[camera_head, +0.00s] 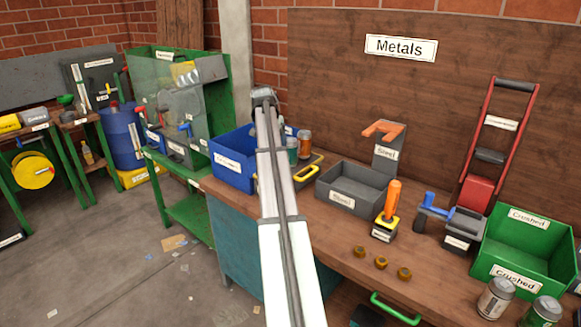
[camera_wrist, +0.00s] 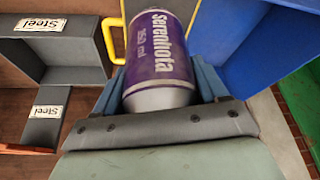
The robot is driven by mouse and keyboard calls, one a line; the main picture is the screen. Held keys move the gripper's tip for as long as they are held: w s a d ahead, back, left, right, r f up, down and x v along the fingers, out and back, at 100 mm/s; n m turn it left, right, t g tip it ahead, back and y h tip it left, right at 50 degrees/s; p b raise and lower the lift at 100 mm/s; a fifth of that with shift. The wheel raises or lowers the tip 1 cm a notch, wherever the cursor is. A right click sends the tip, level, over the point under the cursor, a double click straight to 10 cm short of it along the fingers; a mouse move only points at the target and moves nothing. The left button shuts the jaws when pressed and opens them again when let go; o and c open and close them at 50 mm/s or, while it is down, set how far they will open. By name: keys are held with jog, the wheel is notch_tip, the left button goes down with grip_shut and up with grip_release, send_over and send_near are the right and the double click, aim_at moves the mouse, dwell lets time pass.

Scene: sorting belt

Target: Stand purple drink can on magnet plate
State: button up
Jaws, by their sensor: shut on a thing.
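The purple drink can (camera_wrist: 160,50) is between the blue fingers of my gripper (camera_wrist: 160,78) in the wrist view. The gripper is shut on it, and the can's lettering faces the camera. I cannot tell if this is the magnet plate. No label reading magnet plate is legible.
A blue bin (camera_head: 232,172) stands left of my arm. A grey Steel bin (camera_head: 341,197), orange-handled tool (camera_head: 392,200), several brass nuts (camera_head: 381,262) and a green Crushed bin (camera_head: 513,283) are to the right.

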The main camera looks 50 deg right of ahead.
jog(key=shift+m+g, duration=0.3)
jog(key=shift+m, duration=0.4)
jog(key=shift+w+a+x, duration=0.2)
jog(key=shift+x, duration=1.35)
jog(key=shift+w+a+x, duration=0.15)
jog(key=shift+x, duration=1.4)
jog(key=shift+w+a+x, duration=0.2)
jog(key=shift+x, duration=1.35)
jog(key=shift+f, duration=0.3)
jog(key=o, duration=1)
jog(key=v, duration=1.2)
jog(key=shift+r, duration=0.15)
